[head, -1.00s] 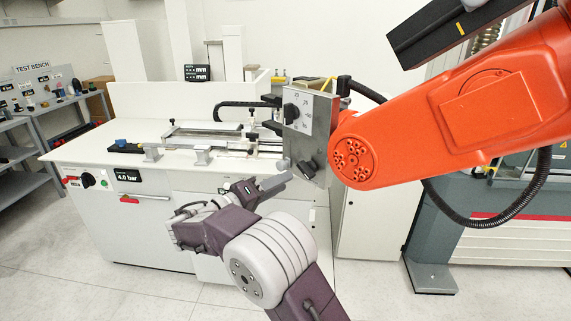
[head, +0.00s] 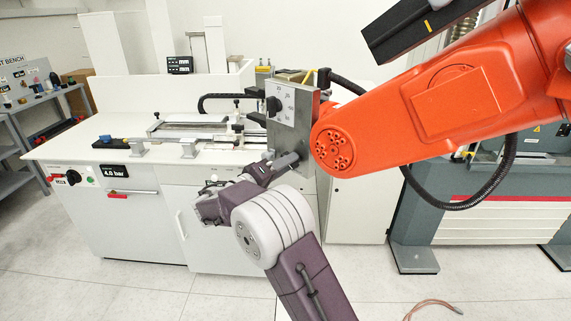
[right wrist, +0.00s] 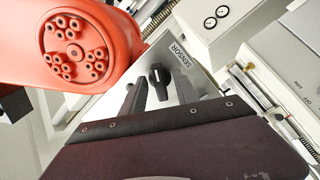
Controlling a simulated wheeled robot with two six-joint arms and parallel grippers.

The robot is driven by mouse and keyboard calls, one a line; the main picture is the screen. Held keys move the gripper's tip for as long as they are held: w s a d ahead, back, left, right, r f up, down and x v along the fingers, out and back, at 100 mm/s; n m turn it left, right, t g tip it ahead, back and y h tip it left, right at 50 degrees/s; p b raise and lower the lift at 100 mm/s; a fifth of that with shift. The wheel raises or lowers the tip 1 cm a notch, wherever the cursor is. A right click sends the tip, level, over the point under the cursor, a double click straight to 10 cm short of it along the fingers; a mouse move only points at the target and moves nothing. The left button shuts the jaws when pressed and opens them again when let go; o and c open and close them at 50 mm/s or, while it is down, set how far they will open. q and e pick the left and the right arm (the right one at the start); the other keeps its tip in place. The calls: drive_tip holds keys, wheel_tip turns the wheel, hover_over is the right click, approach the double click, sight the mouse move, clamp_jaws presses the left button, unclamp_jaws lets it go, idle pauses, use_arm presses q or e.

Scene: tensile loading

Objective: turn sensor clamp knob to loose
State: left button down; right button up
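The sensor clamp knob (right wrist: 160,77) is a black knob with a light pointer mark, on a grey metal plate (right wrist: 205,84) marked SENSOR. In the head view the plate (head: 306,122) stands upright beside the orange arm, and the knob is largely hidden at its lower part by my gripper. My right gripper (head: 284,163) reaches the lower part of the plate. In the right wrist view my right gripper (right wrist: 160,90) is open, with one finger on each side of the knob. I cannot tell whether the fingers touch it. My left gripper is not in view.
An orange robot arm (head: 430,115) stands right beside the plate. A second black dial (head: 273,106) with a white scale sits higher on the plate. A white bench (head: 75,145) with a rail fixture lies behind. Open floor (head: 180,300) lies in front.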

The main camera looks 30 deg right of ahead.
clamp_jaws()
drive_tip(key=shift+r+n+p, duration=0.15)
drive_tip(key=shift+n+p, duration=2.65)
drive_tip(key=shift+n, duration=2.6)
drive_tip(key=shift+r+n+p, duration=0.1)
drive_tip(key=shift+n+p, duration=2.7)
drive_tip(key=shift+n, duration=2.6)
drive_tip(key=shift+w, duration=0.1)
